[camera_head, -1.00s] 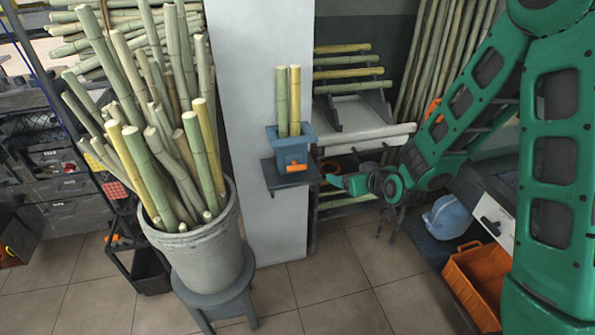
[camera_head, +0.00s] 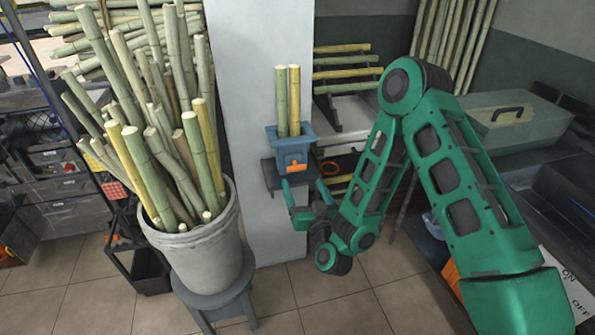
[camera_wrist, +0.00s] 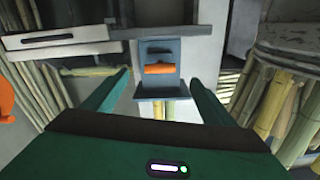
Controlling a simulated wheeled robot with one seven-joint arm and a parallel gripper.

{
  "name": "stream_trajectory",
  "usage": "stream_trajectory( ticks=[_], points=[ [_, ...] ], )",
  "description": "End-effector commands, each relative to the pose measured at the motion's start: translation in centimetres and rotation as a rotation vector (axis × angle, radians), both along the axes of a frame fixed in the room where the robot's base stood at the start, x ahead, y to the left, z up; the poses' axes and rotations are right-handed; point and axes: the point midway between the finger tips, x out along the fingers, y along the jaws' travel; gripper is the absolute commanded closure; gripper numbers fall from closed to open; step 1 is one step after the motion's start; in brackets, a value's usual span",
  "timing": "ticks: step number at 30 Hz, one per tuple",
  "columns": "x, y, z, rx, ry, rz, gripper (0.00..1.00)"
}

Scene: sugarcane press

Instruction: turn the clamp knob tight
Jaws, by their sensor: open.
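The clamp knob is an orange bar-shaped handle (camera_head: 294,168) on the front of a blue-grey holder (camera_head: 291,148) mounted on the pale pillar. Two cane pieces (camera_head: 288,100) stand upright in the holder. My gripper (camera_head: 291,200) is open and empty, just below and in front of the knob in the head view. In the wrist view, which looks upside down, the knob (camera_wrist: 159,68) lies ahead between my two spread green fingers (camera_wrist: 160,77), crosswise and apart from both. Its back side is hidden.
A grey bucket full of canes (camera_head: 205,250) stands on a stool left of the pillar. A dark bracket (camera_head: 270,174) sits under the holder. A rack of canes (camera_head: 345,75) is behind my arm, and a grey-green toolbox (camera_head: 515,118) is at right. Tiled floor is clear below.

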Motion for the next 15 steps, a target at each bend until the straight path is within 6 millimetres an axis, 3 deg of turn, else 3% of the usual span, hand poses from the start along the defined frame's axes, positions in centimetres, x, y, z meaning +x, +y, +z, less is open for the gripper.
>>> stream_trajectory(
  ticks=[9, 15],
  points=[
    [5.5, 1.4, 0.1, 0.001, -0.001, -0.002, 0.21],
    [7.6, 2.1, 0.0, 0.000, 0.000, -0.001, 0.21]
  ],
)
